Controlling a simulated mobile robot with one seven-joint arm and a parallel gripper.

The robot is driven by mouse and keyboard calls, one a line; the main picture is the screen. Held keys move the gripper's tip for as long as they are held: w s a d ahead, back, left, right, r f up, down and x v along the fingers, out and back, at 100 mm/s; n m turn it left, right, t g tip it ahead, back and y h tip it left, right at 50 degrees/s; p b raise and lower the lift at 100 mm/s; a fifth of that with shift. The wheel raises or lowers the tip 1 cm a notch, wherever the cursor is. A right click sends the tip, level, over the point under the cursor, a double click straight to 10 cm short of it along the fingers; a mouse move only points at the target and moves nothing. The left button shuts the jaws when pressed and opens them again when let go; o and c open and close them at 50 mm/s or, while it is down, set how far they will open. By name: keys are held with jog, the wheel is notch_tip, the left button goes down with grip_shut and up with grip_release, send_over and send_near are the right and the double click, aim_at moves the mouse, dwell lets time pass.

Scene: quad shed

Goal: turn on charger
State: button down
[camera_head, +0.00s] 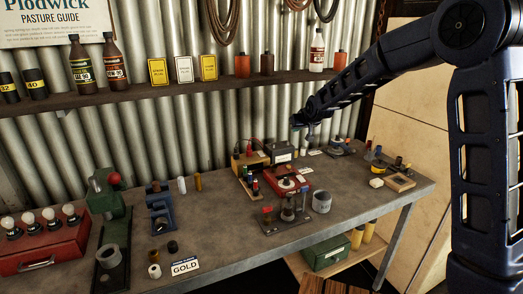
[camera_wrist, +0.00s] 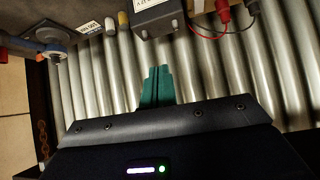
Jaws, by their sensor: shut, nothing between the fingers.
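A red box (camera_head: 291,184) with a round pale knob on top sits on the workbench at the centre right; it may be the charger, but I cannot read a label on it. A dark grey battery-like box (camera_head: 279,151) stands just behind it, and in the wrist view the box (camera_wrist: 158,17) is at the top edge with a printed label. Red and black leads (camera_wrist: 208,28) run beside it. My gripper (camera_head: 309,130) is shut and empty, above and right of these boxes. Its green fingers (camera_wrist: 157,84) point toward the dark box, apart from it.
A stand with upright posts (camera_head: 288,208) and a grey cup (camera_head: 321,202) are in front of the red box. A green press (camera_head: 109,215) and a red toolbox (camera_head: 45,244) fill the left end. The corrugated wall and bottle shelf (camera_head: 190,91) stand behind. The bench's middle front is fairly clear.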

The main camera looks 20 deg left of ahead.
jog(key=s+a+f+n+y, duration=0.1)
jog(key=a+f, duration=0.4)
jog(key=a, duration=0.6)
jog(key=shift+s+a, duration=0.3)
jog(key=shift+a, duration=0.05)
jog(key=shift+f, duration=0.15)
send_over(261, 154)
jog(key=f, duration=0.4)
jog(key=d+f, duration=0.1)
jog(key=shift+s+f, duration=0.3)
jog(key=shift+f, duration=0.1)
jog(key=f, duration=0.3)
jog(key=shift+w+a, duration=0.3)
jog(key=shift+a+f, duration=0.1)
jog(key=shift+f, duration=0.45)
